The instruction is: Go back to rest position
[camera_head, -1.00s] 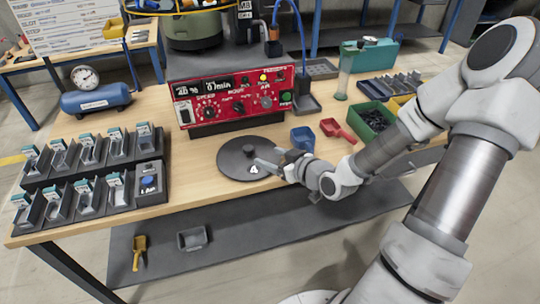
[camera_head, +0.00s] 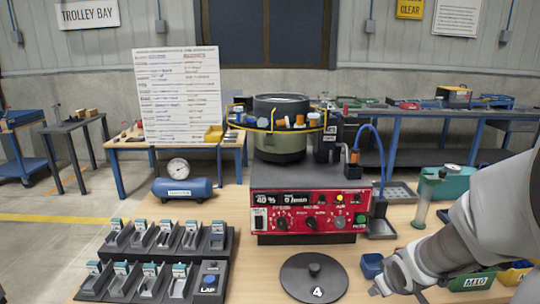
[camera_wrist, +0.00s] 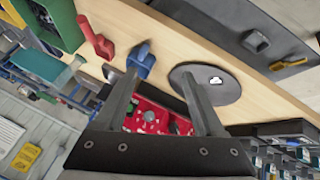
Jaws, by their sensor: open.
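My gripper (camera_wrist: 160,95) is open in the wrist view, its two dark fingers apart with nothing between them. Behind the fingers show the wooden bench and part of the red control box (camera_wrist: 150,115). In the head view my arm comes in from the right, and its wrist end is above the bench near the blue scoop (camera_head: 372,266). The fingertips are hard to make out there. The round black disc marked 4 (camera_head: 314,278) lies on the bench left of the arm and also shows in the wrist view (camera_wrist: 206,84).
The red control box (camera_head: 310,212) stands behind the disc, below the bowl feeder (camera_head: 280,140). Racks of small cards (camera_head: 160,255) stand at the left, with a blue air tank (camera_head: 183,189) behind. A green bin (camera_head: 472,281) is near my arm. A red scoop (camera_wrist: 103,47) shows in the wrist view.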

